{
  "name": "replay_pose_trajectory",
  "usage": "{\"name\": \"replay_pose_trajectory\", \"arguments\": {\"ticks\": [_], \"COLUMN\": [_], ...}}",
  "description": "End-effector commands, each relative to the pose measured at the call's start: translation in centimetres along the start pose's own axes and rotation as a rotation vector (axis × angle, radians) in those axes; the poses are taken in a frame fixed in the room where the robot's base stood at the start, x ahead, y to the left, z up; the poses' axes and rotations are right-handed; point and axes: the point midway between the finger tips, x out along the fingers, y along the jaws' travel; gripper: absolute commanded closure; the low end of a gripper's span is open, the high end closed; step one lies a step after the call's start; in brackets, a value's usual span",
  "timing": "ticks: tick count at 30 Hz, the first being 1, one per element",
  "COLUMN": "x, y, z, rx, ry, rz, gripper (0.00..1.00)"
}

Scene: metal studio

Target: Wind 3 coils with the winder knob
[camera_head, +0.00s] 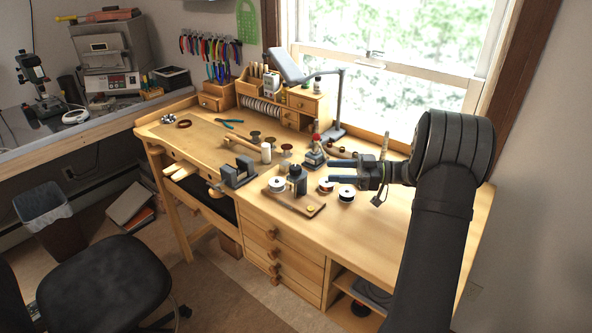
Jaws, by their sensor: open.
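My gripper (333,172) reaches in from the right above the bench, its two dark fingers pointing left, open and with nothing visible between them. A wooden board (302,206) lies just left of and in front of it. A dark, upright, knob-topped piece (297,180) stands on the board, apart from the fingers; it may be the winder knob, but it is too small to be sure. A small yellow round piece (311,209) sits at the board's near end. White-topped spools stand around: one at the board's left (277,184), one below my fingers (326,185), one further right (346,193). No wound coil can be made out.
A grey block device (238,173) sits at the bench's front edge, left of the board. A red-topped bottle (316,142) and a lamp (338,105) stand behind. Pliers (230,123) lie at the back left. The bench top (400,235) is clear at the front right.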

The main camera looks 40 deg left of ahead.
Motion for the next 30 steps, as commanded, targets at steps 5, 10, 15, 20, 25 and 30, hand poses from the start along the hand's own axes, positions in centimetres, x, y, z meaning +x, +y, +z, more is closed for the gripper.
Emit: {"name": "replay_pose_trajectory", "arguments": {"ticks": [5, 10, 15, 20, 25, 30], "x": [4.2, 7.7, 10.1, 11.2, 11.4, 11.4], "y": [-0.1, -0.1, -0.1, -0.1, 0.0, 0.0], "z": [0.0, 0.0, 0.0, 0.0, 0.0, 0.0], "rx": [0.001, 0.001, 0.001, 0.001, 0.001, 0.001], "ry": [-0.001, -0.002, -0.002, -0.003, -0.003, -0.003], "rz": [-0.004, -0.003, -0.002, 0.0, 0.0, 0.0], "gripper": [0.48, 0.48, 0.48, 0.48, 0.48, 0.54]}}
